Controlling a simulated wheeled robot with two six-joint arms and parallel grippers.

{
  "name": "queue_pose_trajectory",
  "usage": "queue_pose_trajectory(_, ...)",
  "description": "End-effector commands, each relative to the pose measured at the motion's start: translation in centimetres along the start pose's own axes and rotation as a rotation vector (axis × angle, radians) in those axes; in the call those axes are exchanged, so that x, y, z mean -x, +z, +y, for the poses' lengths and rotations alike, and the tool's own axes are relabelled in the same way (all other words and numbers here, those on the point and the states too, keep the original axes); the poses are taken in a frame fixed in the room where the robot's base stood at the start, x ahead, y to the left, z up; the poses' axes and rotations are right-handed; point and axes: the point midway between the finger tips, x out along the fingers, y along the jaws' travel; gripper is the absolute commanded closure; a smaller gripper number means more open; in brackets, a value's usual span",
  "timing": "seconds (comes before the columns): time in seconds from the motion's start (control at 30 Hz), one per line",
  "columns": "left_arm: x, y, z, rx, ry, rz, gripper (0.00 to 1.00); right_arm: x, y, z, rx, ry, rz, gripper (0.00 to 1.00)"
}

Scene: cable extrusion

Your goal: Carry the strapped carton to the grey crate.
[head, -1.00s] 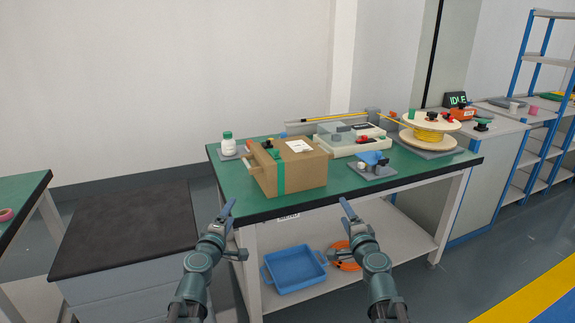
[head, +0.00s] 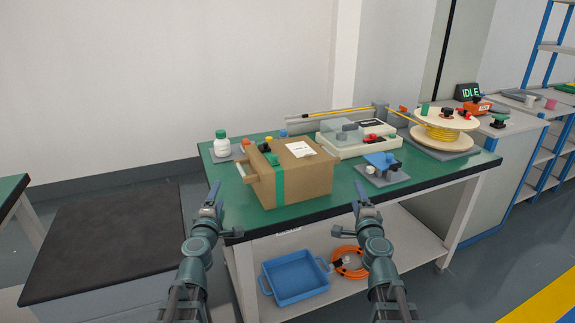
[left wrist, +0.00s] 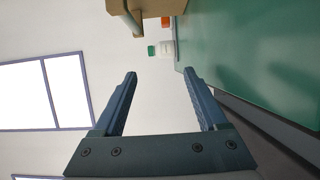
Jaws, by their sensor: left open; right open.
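The strapped carton (head: 306,182) is a brown box with a green strap. It sits upright at the front left of the green table (head: 400,188). A wooden bar handle (head: 248,170) shows at its left end. In the left wrist view, part of the carton (left wrist: 160,8) shows at the top edge. My left gripper (head: 227,208) is open and empty, in front of the table and left of the carton. Its open fingers also show in the left wrist view (left wrist: 160,76). My right gripper (head: 347,207) is open and empty, right of the carton and nearer me. I cannot make out a grey crate.
A white bottle (head: 221,147) stands behind the carton's left end. A blue clamp fixture (head: 381,167), a clear-lidded device (head: 355,141) and a yellow cable spool (head: 440,132) stand to the right. A blue tray (head: 295,277) is on the lower shelf. A dark-topped cabinet (head: 105,228) stands left.

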Motion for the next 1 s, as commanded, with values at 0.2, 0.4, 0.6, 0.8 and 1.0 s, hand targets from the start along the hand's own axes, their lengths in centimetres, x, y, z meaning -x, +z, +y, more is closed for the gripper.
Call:
queue_pose_trajectory(0.2,0.0,0.0,0.0,0.000,0.000,-0.001,0.25,0.0,0.0,0.0,0.000,0.000,0.000,0.25)
queue_pose_trajectory(0.4,0.0,0.0,0.0,0.000,0.000,-0.001,0.25,0.0,0.0,0.0,0.000,0.000,-0.001,0.25)
queue_pose_trajectory(0.6,-0.6,0.0,0.0,0.000,0.000,-0.001,0.25,-0.6,0.0,0.0,0.000,0.000,-0.001,0.25)
queue_pose_trajectory(0.8,-2.6,0.0,0.0,0.000,0.000,-0.001,0.25,-2.6,0.0,0.0,0.000,0.000,-0.001,0.25)
queue_pose_trajectory(1.0,-6.0,0.0,0.0,0.000,0.000,-0.001,0.25,-6.0,0.0,0.0,0.000,0.000,-0.001,0.25)
